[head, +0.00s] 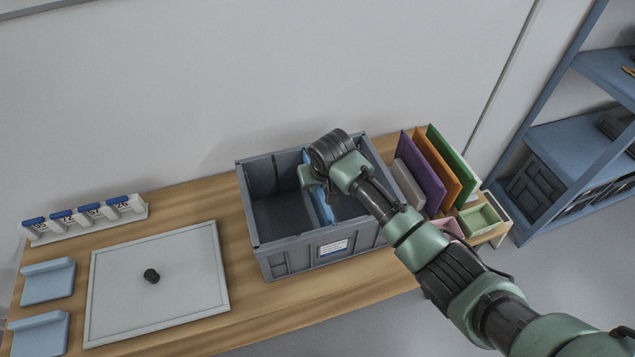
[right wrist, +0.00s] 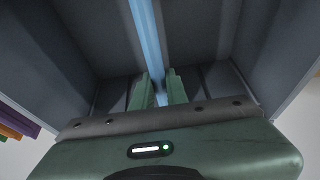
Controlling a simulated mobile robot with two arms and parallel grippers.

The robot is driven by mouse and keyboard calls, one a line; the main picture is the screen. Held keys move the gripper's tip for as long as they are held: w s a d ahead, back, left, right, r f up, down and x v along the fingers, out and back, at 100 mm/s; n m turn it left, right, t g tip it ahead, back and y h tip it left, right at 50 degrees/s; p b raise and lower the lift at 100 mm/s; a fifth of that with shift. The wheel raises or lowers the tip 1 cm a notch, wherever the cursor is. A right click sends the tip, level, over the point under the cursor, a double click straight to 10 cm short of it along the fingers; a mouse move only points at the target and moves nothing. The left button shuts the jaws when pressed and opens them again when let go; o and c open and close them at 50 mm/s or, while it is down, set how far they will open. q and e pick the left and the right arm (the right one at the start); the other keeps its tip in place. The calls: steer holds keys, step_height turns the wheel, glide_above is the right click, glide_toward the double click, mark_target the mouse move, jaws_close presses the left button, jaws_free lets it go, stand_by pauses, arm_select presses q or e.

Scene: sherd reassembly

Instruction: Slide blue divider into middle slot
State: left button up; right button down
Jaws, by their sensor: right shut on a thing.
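The blue divider (head: 318,190) stands on edge inside the grey crate (head: 291,263), near the middle of its length. In the right wrist view the divider (right wrist: 146,32) runs as a thin upright strip between the fingers. My right gripper (head: 312,178) reaches down into the crate and is shut on the divider; its green fingers (right wrist: 158,90) lie on either side of the strip. The divider's lower edge and the middle slot are hidden, so I cannot tell how deep it sits. My left gripper is not in view.
Purple (head: 420,185), orange (head: 438,170) and green (head: 452,158) panels stand in a rack right of the crate. A grey-framed board (head: 190,270) with a black knob (head: 151,276) lies left. A blue shelf (head: 565,150) is far right.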

steer(key=shift+f+b, duration=0.65)
steer(key=shift+f, duration=0.6)
steer(key=c, duration=1.3)
jaws_free()
steer(key=shift+r, duration=0.1)
steer(key=b+v, duration=0.1)
steer(key=v, duration=0.6)
steer(key=shift+s+d+r, duration=0.1)
steer(key=shift+s+r, duration=0.05)
steer(key=shift+r, duration=0.1)
